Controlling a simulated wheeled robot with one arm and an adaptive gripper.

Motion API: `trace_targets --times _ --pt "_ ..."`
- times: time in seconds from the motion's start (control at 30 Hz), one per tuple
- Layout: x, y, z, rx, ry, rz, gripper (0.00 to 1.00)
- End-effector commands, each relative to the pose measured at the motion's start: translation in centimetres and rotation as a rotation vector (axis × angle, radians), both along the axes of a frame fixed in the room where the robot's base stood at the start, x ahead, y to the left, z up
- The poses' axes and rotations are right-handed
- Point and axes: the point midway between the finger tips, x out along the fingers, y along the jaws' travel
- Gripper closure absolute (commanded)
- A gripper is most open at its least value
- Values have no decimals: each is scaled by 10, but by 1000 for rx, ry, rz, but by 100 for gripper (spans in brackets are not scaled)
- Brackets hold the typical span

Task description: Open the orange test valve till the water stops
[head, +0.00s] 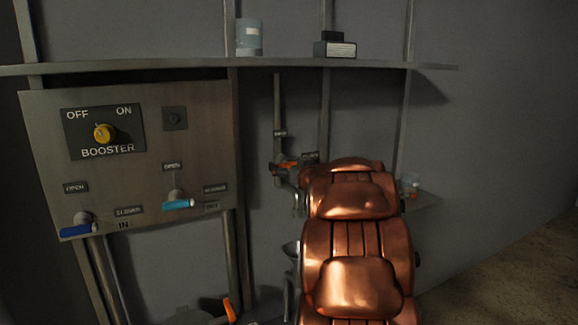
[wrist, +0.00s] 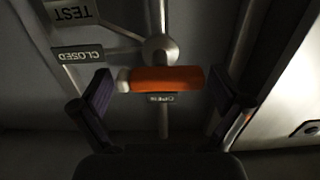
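The orange test valve handle (wrist: 165,79) lies level across the wrist view, below a round metal valve body (wrist: 160,49) on a pipe. It also shows small in the head view (head: 287,168), partly hidden by my copper-coloured arm. My gripper (wrist: 162,92) is open, with one dark finger on each side of the handle and a gap at both ends. I cannot tell how deep the handle sits between the fingers. Upside-down labels read TEST (wrist: 74,13), CLOSED (wrist: 77,54) and OPEN (wrist: 161,98); the handle is next to OPEN. I cannot make out any water.
A panel left in the head view carries the yellow BOOSTER knob (head: 104,133) and two blue-handled valves (head: 78,230) (head: 178,204). A shelf (head: 200,65) runs above it. A second orange handle (head: 230,309) shows low down. The floor at right is clear.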

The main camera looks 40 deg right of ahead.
Motion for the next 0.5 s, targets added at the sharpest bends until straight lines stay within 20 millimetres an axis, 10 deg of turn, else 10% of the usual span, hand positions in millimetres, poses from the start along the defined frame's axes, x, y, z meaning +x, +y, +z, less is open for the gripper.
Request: trace_targets --times 0.5 --pt "0 0 0 -1 0 0 52"
